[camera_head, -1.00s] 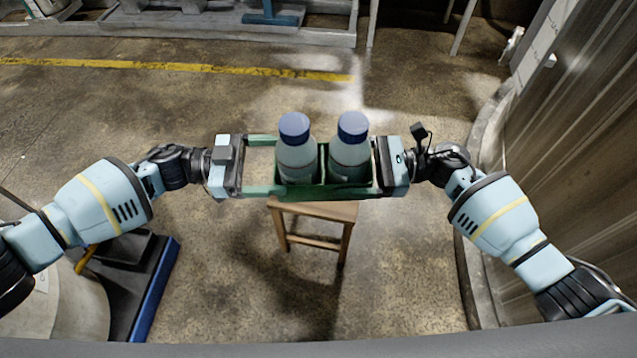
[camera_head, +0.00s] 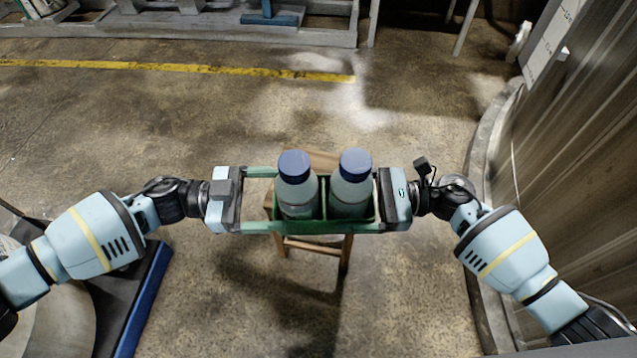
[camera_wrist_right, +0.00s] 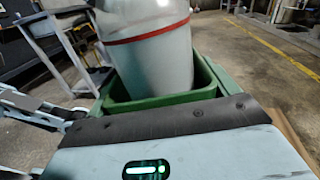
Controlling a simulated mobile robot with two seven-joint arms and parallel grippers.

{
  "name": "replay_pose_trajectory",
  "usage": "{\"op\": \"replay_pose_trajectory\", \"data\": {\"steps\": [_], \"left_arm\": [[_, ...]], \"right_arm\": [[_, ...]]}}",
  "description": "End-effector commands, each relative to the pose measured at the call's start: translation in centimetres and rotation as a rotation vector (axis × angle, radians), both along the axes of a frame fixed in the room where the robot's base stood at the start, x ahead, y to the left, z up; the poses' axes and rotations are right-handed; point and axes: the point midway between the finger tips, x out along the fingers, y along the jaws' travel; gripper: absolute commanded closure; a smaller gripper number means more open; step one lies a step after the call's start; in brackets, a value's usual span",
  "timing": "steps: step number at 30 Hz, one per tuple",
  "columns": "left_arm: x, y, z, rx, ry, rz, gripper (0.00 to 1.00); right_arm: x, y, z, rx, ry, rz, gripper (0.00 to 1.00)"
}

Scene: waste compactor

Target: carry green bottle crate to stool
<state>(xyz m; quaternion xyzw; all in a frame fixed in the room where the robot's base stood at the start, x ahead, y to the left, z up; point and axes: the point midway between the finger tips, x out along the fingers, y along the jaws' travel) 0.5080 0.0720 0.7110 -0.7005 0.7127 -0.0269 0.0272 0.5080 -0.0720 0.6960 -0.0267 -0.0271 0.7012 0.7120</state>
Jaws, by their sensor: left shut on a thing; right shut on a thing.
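The green bottle crate (camera_head: 312,227) is held level between my two grippers in the head view. Two whitish bottles with blue caps (camera_head: 296,190) (camera_head: 351,190) stand upright in it. My left gripper (camera_head: 238,200) is shut on the crate's left end. My right gripper (camera_head: 382,199) is shut on its right end. In the right wrist view the crate's green rim (camera_wrist_right: 205,88) surrounds a bottle with a red band (camera_wrist_right: 150,50). The wooden stool (camera_head: 318,160) is below and partly behind the crate, which hides much of its seat. I cannot tell the gap between them.
A large metal cylinder wall (camera_head: 570,150) with a curbed base stands on the right. A dark platform with a blue edge (camera_head: 145,300) is at lower left. A yellow floor line (camera_head: 180,67) crosses the back. The floor around the stool is clear.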

Motion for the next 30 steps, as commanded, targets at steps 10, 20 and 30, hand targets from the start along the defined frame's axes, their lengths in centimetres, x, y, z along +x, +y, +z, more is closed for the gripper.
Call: {"op": "replay_pose_trajectory", "data": {"steps": [10, 20, 30], "left_arm": [[-1.5, -0.1, -3.1, -0.003, 0.004, -0.011, 0.42], [-2.4, -0.1, -5.7, -0.004, 0.004, -0.011, 0.42], [-3.5, -0.1, -8.4, -0.004, 0.004, -0.012, 0.42]], "right_arm": [[-0.6, -0.2, -2.8, 0.004, -0.002, -0.014, 0.42], [-1.6, -0.2, -5.4, 0.003, -0.003, -0.014, 0.42], [-2.7, -0.2, -8.1, 0.004, -0.002, -0.015, 0.42]]}}
